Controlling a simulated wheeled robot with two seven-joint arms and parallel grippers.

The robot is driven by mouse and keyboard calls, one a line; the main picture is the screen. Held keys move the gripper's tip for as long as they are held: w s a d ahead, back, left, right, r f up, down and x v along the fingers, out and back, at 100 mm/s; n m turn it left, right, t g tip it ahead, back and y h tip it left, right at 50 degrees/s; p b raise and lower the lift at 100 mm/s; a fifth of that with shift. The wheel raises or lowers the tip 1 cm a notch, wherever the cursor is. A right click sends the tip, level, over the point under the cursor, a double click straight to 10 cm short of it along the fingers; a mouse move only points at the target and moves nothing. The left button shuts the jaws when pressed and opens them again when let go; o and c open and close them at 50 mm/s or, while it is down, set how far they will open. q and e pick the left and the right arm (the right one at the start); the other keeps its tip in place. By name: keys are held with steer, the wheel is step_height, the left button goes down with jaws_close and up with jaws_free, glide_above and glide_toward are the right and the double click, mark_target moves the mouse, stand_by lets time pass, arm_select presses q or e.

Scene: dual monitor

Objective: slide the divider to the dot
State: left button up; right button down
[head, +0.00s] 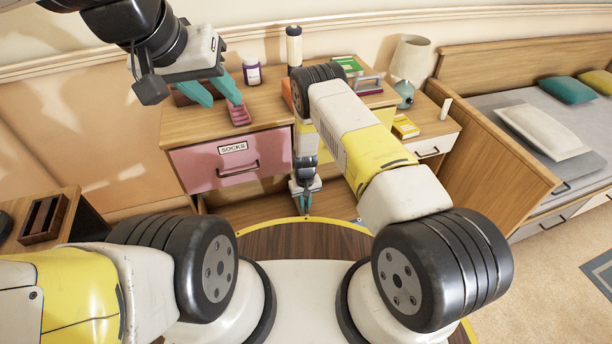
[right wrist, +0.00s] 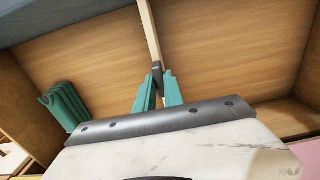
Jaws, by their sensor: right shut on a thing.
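The divider (right wrist: 149,35), a thin pale wooden strip with a dark piece at its near end, stands in a wood-floored compartment in the right wrist view. My right gripper (right wrist: 158,85) has its teal fingers shut on that dark end. In the head view my right gripper (head: 305,192) is low at the front of the dresser, and the divider is too small to make out there. My left gripper (head: 212,92) is open and empty above the dresser top, left of the purple-labelled jar. I cannot make out the dot in either view.
A folded teal item (right wrist: 65,105) is at the compartment's left side. Bare wooden floor (right wrist: 235,50) lies right of the divider. The pink socks drawer (head: 225,162) is above left of my right gripper.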

steer(key=s+a, duration=0.2)
steer(key=a, duration=0.5)
steer(key=s+a, duration=0.3)
steer(key=a, duration=0.5)
steer(key=shift+a, duration=0.25)
steer(key=c, duration=1.4)
jaws_free()
steer(key=shift+a, duration=0.1)
steer(key=shift+c, duration=0.2)
step_height(320, 180, up, 8)
steer(key=shift+f, duration=0.1)
